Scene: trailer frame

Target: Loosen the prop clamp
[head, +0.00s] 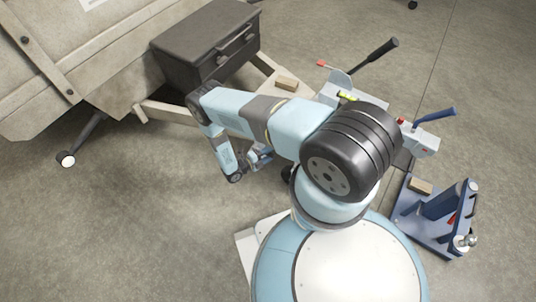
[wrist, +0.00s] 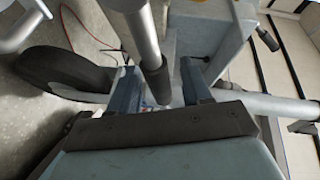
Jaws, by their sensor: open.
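My gripper (head: 262,157) is low beside the trailer's drawbar in the head view, partly covered by my arm. In the wrist view its two blue fingers (wrist: 160,88) stand apart and open. A grey round bar with a dark lower end (wrist: 152,70) reaches down into the space between them, and I cannot tell whether it touches either finger. I cannot tell whether this bar belongs to the prop clamp. The clamp itself cannot be made out clearly in either view. A dark-tyred wheel (wrist: 62,72) lies left of the fingers in the wrist view.
The trailer body (head: 90,60) and a dark box (head: 207,42) stand at the upper left. A black-handled lever (head: 377,50) and a blue handle (head: 436,116) are at the coupling. A blue stand (head: 437,222) is at the right. The lower left floor is clear.

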